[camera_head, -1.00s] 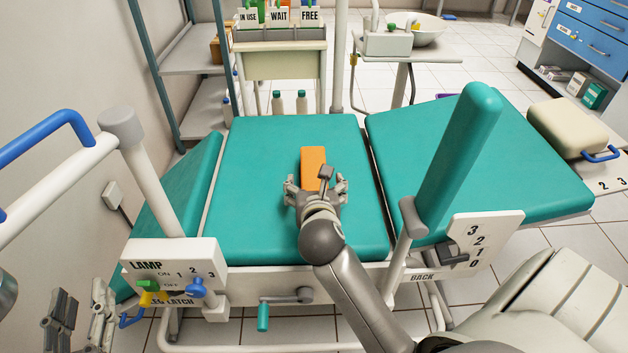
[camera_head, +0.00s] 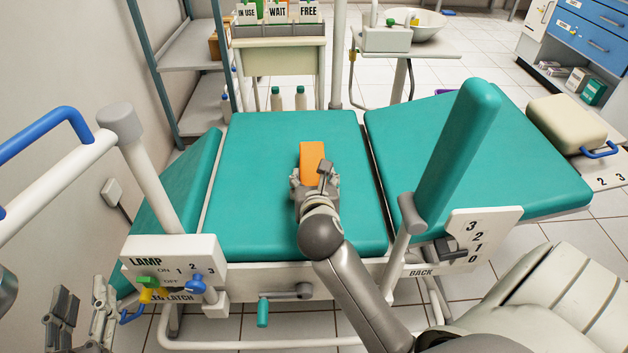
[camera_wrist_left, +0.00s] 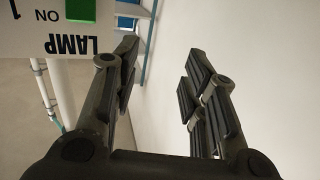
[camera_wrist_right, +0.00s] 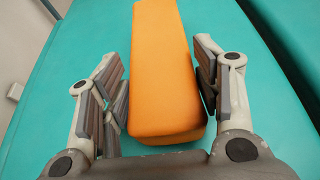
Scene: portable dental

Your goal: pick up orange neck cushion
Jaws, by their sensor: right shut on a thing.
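The orange neck cushion (camera_head: 312,158) is a small block lying on the teal seat section (camera_head: 260,150) of the dental chair. My right gripper (camera_head: 314,178) is at the cushion's near end, with its fingers on either side. In the right wrist view the cushion (camera_wrist_right: 162,70) sits between the two finger pads (camera_wrist_right: 163,95), and the gripper is shut on it. The cushion's near end is partly hidden by the gripper in the head view. My left gripper (camera_head: 80,320) is open and empty at the lower left, also seen in the left wrist view (camera_wrist_left: 158,85).
The lamp control box (camera_head: 172,272) and a post with a blue handle stand at the left, close to my left gripper. A raised teal armrest (camera_head: 458,155) stands right of my right arm. A label stand (camera_head: 278,50) is behind the chair. The seat around the cushion is clear.

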